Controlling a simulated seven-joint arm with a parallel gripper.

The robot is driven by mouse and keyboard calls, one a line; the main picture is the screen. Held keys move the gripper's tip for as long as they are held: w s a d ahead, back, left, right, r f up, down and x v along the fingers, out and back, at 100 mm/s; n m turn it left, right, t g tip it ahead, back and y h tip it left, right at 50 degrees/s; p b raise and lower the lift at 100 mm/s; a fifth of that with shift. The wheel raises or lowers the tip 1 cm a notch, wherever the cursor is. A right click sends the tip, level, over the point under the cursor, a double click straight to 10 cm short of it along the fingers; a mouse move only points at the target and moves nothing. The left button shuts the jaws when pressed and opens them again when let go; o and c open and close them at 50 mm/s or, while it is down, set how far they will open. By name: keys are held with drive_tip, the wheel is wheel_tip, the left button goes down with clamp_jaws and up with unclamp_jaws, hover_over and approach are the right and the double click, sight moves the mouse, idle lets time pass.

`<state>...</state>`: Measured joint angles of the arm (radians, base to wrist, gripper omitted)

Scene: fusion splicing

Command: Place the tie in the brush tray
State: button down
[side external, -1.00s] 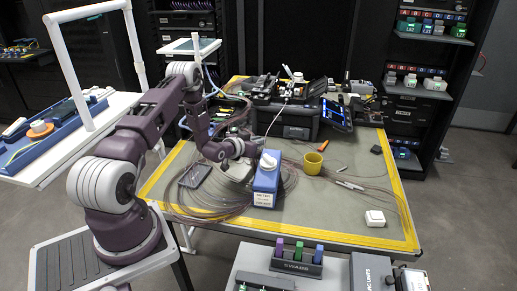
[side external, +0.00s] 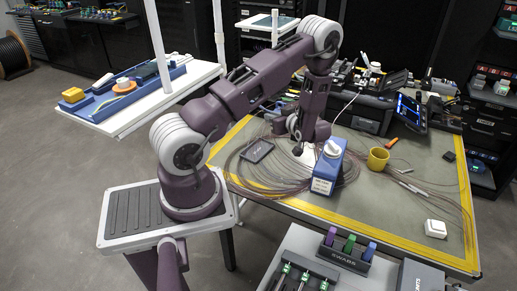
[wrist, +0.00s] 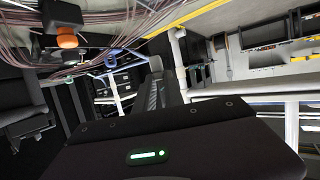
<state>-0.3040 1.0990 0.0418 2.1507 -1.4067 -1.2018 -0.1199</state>
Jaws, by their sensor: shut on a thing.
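My gripper (side external: 298,150) points down over the coiled fibre on the mat, just left of the blue box with a white knob (side external: 328,165) in the side view. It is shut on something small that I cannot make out. I cannot pick out the tie anywhere else. In the wrist view, a dark housing with a green light (wrist: 150,155) fills the bottom, and the fingertips are not clear. A dark tray of green-topped brushes (side external: 298,271) sits at the front, on the grey side table; I cannot confirm it is the brush tray.
A swab rack (side external: 345,257) stands beside the brushes. A yellow cup (side external: 378,158), a white box (side external: 435,229) and a dark flat device (side external: 257,150) lie on the mat. The splicer (side external: 365,108) stands behind. The mat's front right has free room.

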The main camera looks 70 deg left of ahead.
drive_tip(key=n+g, duration=0.2)
hover_over(261, 153)
drive_tip(key=shift+h, duration=0.4)
wheel_tip(261, 153, down, 9)
drive_tip(key=shift+d+r, duration=0.1)
drive_tip(key=c, duration=1.4)
unclamp_jaws()
drive_tip(key=shift+c, duration=0.2)
